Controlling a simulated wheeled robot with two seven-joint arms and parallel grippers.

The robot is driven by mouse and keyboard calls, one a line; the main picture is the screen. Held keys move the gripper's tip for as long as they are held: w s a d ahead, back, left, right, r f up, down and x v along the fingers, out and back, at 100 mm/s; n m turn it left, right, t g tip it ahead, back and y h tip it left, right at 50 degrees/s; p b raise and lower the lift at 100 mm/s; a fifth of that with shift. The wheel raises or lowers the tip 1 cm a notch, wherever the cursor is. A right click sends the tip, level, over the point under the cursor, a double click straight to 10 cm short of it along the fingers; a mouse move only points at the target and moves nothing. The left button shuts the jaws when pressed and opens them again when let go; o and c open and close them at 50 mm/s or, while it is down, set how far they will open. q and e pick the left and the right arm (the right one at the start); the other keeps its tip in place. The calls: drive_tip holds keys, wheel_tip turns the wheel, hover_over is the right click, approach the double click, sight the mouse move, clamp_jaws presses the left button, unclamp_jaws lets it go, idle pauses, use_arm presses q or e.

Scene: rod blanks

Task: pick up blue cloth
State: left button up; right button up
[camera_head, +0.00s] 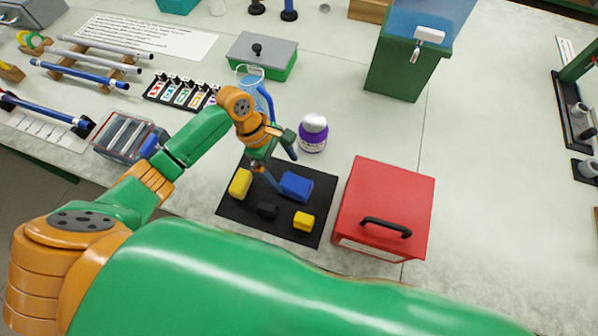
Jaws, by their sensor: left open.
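A blue block-like piece (297,186), which may be the folded blue cloth, lies on a black mat (240,208) in the head view. My left gripper (286,172) is open just above and behind it. One finger overlaps the left edge of the blue piece in the picture, and the other is farther back near the mat's far edge. I cannot tell whether the finger touches it. Nothing shows between the fingers. My right gripper is not in view.
Rods lie on racks (85,70) at far left.

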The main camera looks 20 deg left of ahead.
sight(293, 183)
use_arm(q)
drive_tip(key=f, duration=0.1)
drive_tip(key=s+d+f, duration=0.1)
drive_tip(key=d+f, duration=0.1)
drive_tip(key=shift+s+d+f, duration=0.25)
drive_tip(key=shift+s+f, duration=0.05)
drive_tip(key=shift+s, duration=0.05)
drive_tip(key=shift+w+d+f, duration=0.15)
drive_tip(key=shift+f, duration=0.1)
drive_tip(key=shift+w+f, duration=0.1)
drive_tip(key=shift+w, duration=0.15)
drive_tip(key=shift+s, duration=0.15)
drive_tip(key=c, duration=1.3)
drive_tip(key=shift+r, duration=0.6)
drive_tip(key=s+a+r, duration=0.2)
drive_tip(key=a+r, duration=0.2)
drive_tip(key=s+a+r, duration=0.2)
drive_tip(key=a+r, duration=0.2)
drive_tip(key=s+a+r, duration=0.2)
drive_tip(key=a+r, duration=0.2)
drive_tip(key=shift+a, duration=0.4)
